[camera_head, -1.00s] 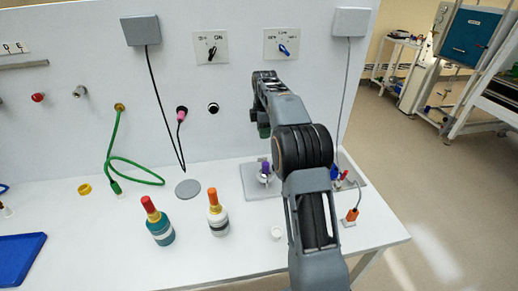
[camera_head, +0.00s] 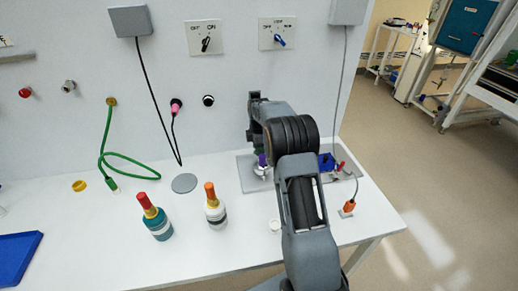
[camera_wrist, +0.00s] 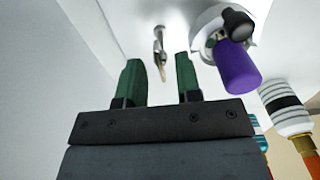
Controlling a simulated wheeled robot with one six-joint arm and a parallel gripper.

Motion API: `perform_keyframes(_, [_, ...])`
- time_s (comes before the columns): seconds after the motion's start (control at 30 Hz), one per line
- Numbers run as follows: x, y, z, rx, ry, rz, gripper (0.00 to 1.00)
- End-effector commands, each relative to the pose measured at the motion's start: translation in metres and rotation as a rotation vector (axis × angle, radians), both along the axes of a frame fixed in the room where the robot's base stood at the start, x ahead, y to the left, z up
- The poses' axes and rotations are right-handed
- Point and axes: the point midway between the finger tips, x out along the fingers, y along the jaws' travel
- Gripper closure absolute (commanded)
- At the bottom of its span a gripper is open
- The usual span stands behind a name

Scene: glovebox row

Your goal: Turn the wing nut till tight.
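My gripper (camera_wrist: 158,62) shows in the wrist view with its two green fingers apart and nothing between them. A small, narrow metal piece (camera_wrist: 160,45) stands beyond the fingertips, in line with the gap. It may be the wing nut, but I cannot make out wings. In the head view my arm reaches over the grey plate (camera_head: 246,180) at the right of the bench and hides part of it. A purple cylinder (camera_wrist: 238,66) with a black knob and a round pale base stands beside the gripper; it also shows in the head view (camera_head: 262,160).
A blue block (camera_head: 326,161) and red parts sit right of my arm, near an orange-tipped cable (camera_head: 348,206). Two bottles (camera_head: 155,217) (camera_head: 215,206) stand left of the plate. The back wall (camera_head: 240,80) carries switches and cables.

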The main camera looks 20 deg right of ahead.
Motion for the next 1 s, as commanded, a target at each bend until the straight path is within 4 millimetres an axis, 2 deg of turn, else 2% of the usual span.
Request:
perform_keyframes(0.43, [0.0001, 0.0008, -0.0069, 0.000, 0.000, 0.001, 0.69])
perform_keyframes(0.77, [0.0000, 0.0007, -0.0066, 0.000, 0.000, 0.001, 1.00])
perform_keyframes(1.0, [-0.0001, 0.0007, -0.0065, 0.000, 0.000, 0.000, 1.00])
